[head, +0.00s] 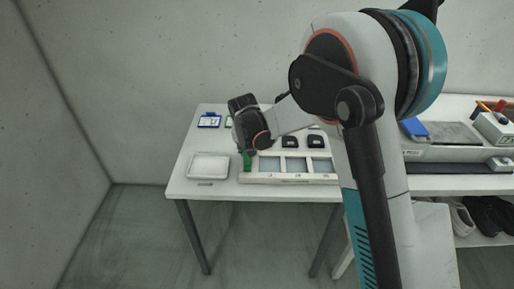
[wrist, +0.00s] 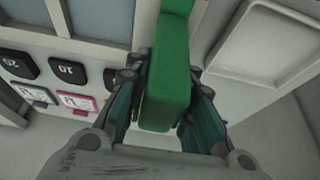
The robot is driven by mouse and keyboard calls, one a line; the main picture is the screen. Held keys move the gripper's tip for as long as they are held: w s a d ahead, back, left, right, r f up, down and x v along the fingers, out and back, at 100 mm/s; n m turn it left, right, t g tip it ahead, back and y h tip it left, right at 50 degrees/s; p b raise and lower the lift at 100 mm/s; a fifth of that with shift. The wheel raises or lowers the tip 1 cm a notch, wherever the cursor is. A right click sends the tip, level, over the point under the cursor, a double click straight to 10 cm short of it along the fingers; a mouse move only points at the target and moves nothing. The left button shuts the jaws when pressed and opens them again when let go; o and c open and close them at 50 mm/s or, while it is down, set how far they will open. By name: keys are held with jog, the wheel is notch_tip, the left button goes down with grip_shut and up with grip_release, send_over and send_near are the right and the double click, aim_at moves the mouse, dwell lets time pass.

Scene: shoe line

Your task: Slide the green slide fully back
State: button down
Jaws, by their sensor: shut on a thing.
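The green slide (wrist: 170,75) is a green block that stands between my gripper's fingers in the wrist view. My gripper (wrist: 162,105) is shut on it, with a dark finger on each side. In the head view the green slide (head: 247,162) shows as a small green piece at the left end of the white framed tray (head: 290,179). My gripper (head: 247,150) is directly over it there. My wrist hides part of the slide and the area behind it in the head view.
A white shallow tray (head: 208,167) lies left of the framed tray on the white table. Black numbered tags (head: 289,141) and a blue-edged card (head: 209,121) lie behind. A pink-edged card (wrist: 77,101) shows in the wrist view. Shoes (head: 462,217) stand on a shelf at right.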

jog(key=shift+a, duration=0.2)
jog(key=c, duration=1.4)
grip_release()
jog(key=shift+a, duration=0.15)
jog(key=shift+o, duration=0.2)
jog(key=shift+r, duration=0.1)
jog(key=v, duration=1.1)
jog(key=shift+s+r, duration=0.2)
jog(key=shift+r, duration=0.15)
